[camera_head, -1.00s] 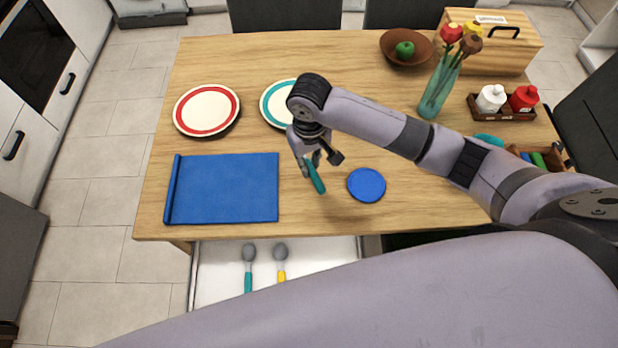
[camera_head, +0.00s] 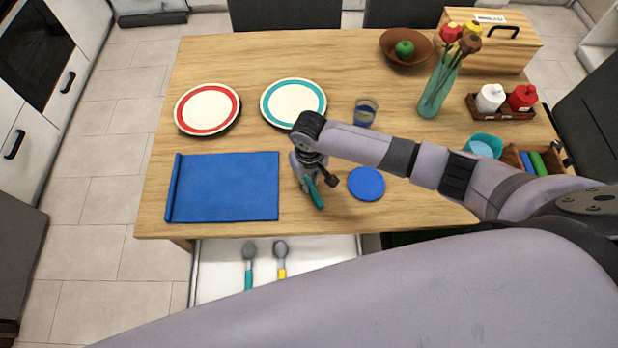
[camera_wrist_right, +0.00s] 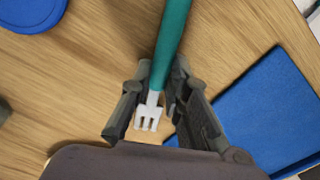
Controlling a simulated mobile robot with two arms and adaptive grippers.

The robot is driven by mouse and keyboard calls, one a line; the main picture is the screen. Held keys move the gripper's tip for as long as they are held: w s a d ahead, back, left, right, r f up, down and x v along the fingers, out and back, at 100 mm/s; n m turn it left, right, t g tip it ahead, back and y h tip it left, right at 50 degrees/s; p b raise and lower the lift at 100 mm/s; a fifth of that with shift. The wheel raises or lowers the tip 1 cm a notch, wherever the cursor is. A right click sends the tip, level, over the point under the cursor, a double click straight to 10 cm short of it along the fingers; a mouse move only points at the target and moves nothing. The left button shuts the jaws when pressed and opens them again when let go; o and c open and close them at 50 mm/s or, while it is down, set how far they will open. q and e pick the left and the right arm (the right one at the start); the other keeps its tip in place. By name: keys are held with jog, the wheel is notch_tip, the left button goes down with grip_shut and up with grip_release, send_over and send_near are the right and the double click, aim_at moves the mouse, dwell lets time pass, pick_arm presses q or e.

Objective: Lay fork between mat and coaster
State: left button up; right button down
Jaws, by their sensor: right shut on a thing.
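The fork has a teal handle (camera_wrist_right: 172,40) and pale tines (camera_wrist_right: 149,115). My right gripper (camera_head: 314,184) is shut on it between the mat and the coaster, at or just above the table; I cannot tell whether the fork touches the wood. In the right wrist view the fingers (camera_wrist_right: 160,95) close around the fork near its neck. The blue mat (camera_head: 228,188), rolled at its left edge, lies left of the gripper and also shows in the wrist view (camera_wrist_right: 262,115). The round blue coaster (camera_head: 366,184) lies to the right. My left gripper is not in view.
A red-rimmed plate (camera_head: 207,109) and a teal-rimmed plate (camera_head: 293,103) lie behind the mat. A glass (camera_head: 365,112) stands behind the coaster. An open drawer with two spoons (camera_head: 249,265) is below the table's front edge. A vase (camera_head: 437,88) stands back right.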

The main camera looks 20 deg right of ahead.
aim_at(309, 182)
jog(key=shift+f, duration=0.2)
jog(key=c, duration=1.5)
grip_release()
jog(key=shift+c, duration=0.2)
jog(key=shift+r, duration=0.1)
notch_tip(309, 182, up, 12)
jog(key=shift+r, duration=0.15)
